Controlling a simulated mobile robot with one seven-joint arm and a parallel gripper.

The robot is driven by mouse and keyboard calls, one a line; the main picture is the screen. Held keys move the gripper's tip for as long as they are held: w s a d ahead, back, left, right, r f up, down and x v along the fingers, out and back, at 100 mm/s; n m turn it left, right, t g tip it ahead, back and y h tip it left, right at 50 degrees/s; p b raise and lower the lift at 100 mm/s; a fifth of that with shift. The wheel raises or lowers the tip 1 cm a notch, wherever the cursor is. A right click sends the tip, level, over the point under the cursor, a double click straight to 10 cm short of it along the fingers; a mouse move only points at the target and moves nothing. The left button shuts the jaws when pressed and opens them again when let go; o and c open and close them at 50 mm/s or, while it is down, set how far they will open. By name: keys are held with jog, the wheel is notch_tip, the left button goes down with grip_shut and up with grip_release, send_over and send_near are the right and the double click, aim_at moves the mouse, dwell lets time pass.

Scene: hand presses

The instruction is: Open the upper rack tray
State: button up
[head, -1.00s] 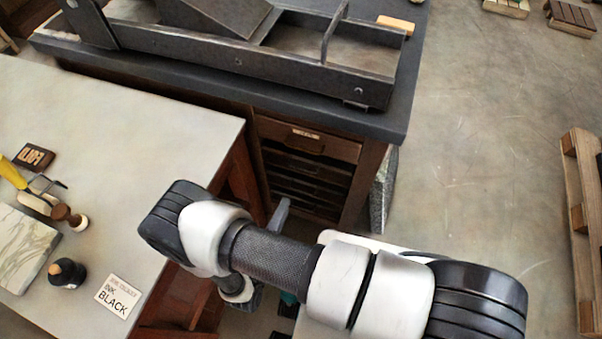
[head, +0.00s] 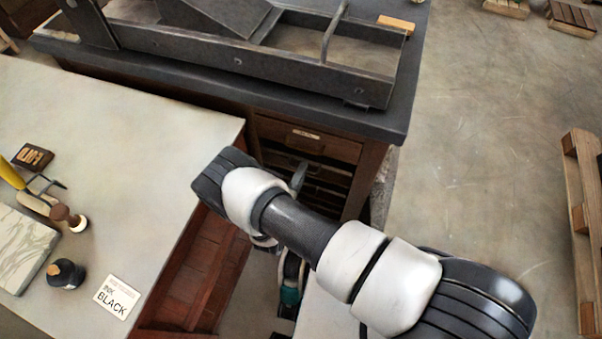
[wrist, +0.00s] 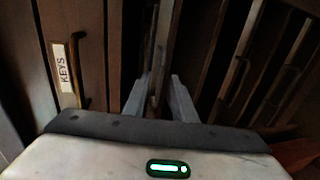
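The rack of trays sits in the dark wooden cabinet below the drawer with a label. Its upper tray (head: 325,174) shows in the head view, partly hidden by my gripper. In the wrist view the picture is turned sideways, and the upper tray's handle (wrist: 157,84) stands upright just ahead of my fingers. My gripper (wrist: 157,92) is open, with one finger on each side of this handle. I cannot tell whether either finger touches it. In the head view only a grey finger of my gripper (head: 298,176) shows in front of the rack; my arm hides the rest.
The drawer labelled KEYS (wrist: 62,68) lies left of my fingers in the wrist view. More tray handles (wrist: 235,78) lie to the right. A pale-topped table (head: 130,150) with ink and tools stands close on the left. Open floor (head: 490,180) lies to the right.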

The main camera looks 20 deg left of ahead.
grip_shut()
dwell(1.4)
